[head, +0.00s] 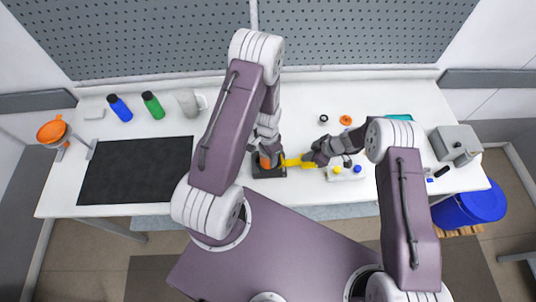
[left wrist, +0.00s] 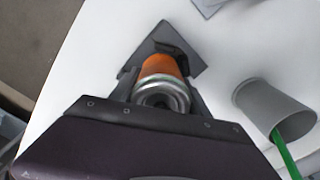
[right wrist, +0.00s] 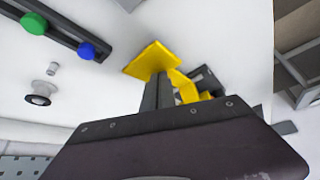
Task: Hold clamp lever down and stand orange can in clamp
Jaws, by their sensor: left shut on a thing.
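The orange can (head: 265,162) stands upright in or just over the dark clamp (head: 277,173) near the table's front edge. My left gripper (head: 266,148) is shut on the can from above. In the left wrist view the can (left wrist: 162,72) shows its silver end towards the camera, between the fingers, with the dark clamp plate (left wrist: 190,62) behind it. The can's seat is hidden. The yellow clamp lever (head: 296,161) points right from the clamp. My right gripper (head: 314,158) has its fingers together at the lever's flat pad (right wrist: 150,58), seemingly touching it.
A grey mug (head: 188,102), green bottle (head: 153,105) and blue bottle (head: 120,108) stand at the back left. A black mat (head: 135,170) covers the left. A grey box (head: 455,144) is at right.

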